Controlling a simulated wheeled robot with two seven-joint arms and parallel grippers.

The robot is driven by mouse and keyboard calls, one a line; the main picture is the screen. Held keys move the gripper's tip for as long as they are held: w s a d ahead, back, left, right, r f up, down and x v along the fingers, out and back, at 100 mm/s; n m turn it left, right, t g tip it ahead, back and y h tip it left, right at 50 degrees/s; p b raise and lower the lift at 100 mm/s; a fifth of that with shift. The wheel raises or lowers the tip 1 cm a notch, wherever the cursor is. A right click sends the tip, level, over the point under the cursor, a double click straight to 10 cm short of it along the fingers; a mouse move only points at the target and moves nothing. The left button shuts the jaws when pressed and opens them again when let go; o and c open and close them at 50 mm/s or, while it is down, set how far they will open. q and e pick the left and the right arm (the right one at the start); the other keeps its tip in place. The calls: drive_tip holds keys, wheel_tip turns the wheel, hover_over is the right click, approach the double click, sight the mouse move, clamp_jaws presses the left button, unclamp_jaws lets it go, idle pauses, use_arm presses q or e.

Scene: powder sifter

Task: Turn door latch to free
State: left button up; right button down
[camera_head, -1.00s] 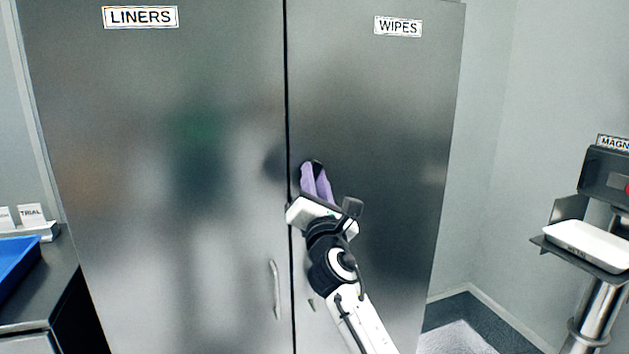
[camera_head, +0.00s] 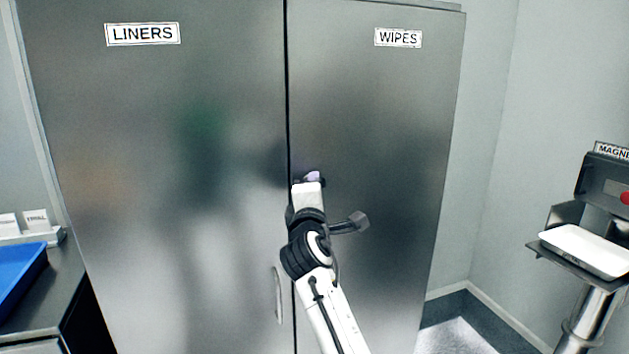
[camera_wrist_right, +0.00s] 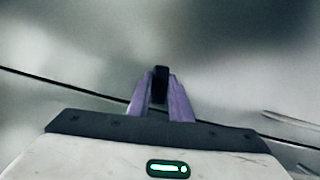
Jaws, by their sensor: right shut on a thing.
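The door latch (camera_wrist_right: 161,76) is a small black piece on the steel cabinet front, close to the gap between the two doors. In the right wrist view it sits between the purple fingers of my right gripper (camera_wrist_right: 160,98), which are shut on it. In the head view my right gripper (camera_head: 312,177) is at the inner edge of the WIPES door (camera_head: 400,130). My wrist hides most of the fingers and the latch there. The left door (camera_head: 150,150) is labelled LINERS. Both doors look closed. My left gripper is not in view.
A vertical handle (camera_head: 278,295) is on the LINERS door below my wrist. A counter with a blue tray (camera_head: 20,275) stands at the left. A stand with a white tray (camera_head: 587,250) is at the right. Floor shows between cabinet and stand.

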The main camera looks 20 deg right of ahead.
drive_tip(key=shift+m+p, duration=0.4)
drive_tip(key=shift+m, duration=0.5)
drive_tip(key=c, duration=1.6)
unclamp_jaws()
drive_tip(key=shift+g, duration=0.3)
drive_tip(key=shift+s, duration=0.1)
drive_tip(key=v, duration=1)
